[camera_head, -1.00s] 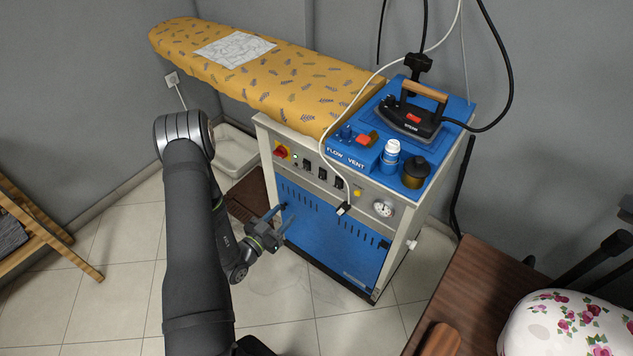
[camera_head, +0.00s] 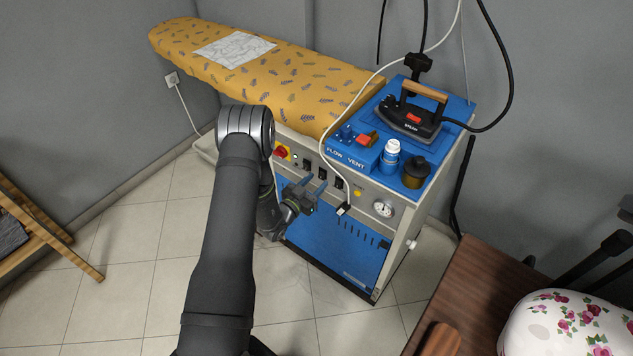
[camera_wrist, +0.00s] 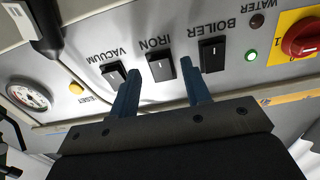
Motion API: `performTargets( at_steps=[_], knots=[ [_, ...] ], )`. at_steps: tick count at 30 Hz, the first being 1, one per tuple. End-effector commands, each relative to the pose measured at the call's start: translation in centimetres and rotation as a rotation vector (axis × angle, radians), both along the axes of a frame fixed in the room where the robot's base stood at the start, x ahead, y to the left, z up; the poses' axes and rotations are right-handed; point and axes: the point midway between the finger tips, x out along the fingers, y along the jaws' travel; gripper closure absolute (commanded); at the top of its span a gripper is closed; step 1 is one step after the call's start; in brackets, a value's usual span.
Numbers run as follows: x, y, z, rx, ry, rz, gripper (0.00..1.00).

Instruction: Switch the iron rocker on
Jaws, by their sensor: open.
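The iron rocker (camera_wrist: 160,67) is a black switch beside the word IRON, the middle of three on the steam station's light front panel. It also shows in the head view (camera_head: 322,173). The wrist view shows the panel upside down. The vacuum rocker (camera_wrist: 114,73) and boiler rocker (camera_wrist: 213,54) flank it. My gripper (camera_wrist: 160,69) is open and empty, with its two blue fingers pointing at the panel. In the wrist picture the fingertips lie either side of the iron rocker. I cannot tell whether they touch the panel, or which way the rocker is tipped.
A red knob on yellow (camera_wrist: 303,38) and a lit green lamp (camera_wrist: 251,55) are beside the boiler rocker. A gauge (camera_wrist: 28,96) and a hanging cable plug (camera_wrist: 45,45) are on the other side. The iron (camera_head: 414,121) stands on the blue top.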

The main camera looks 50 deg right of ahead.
Motion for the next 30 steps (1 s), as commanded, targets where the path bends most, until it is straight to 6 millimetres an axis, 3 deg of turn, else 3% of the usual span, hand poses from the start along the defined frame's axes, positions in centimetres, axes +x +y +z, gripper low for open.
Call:
performTargets(
  at_steps=[12, 14, 19, 30],
  knots=[
    [-0.02, -1.07, 0.00, 0.001, 0.000, 0.000, 0.56],
    [-0.02, -1.06, 0.00, 0.001, 0.000, 0.000, 0.64],
    [-0.02, -1.04, 0.00, 0.001, 0.000, 0.000, 0.98],
    [-0.02, -1.22, -0.40, -0.101, 0.001, 0.000, 1.00]
  ],
)
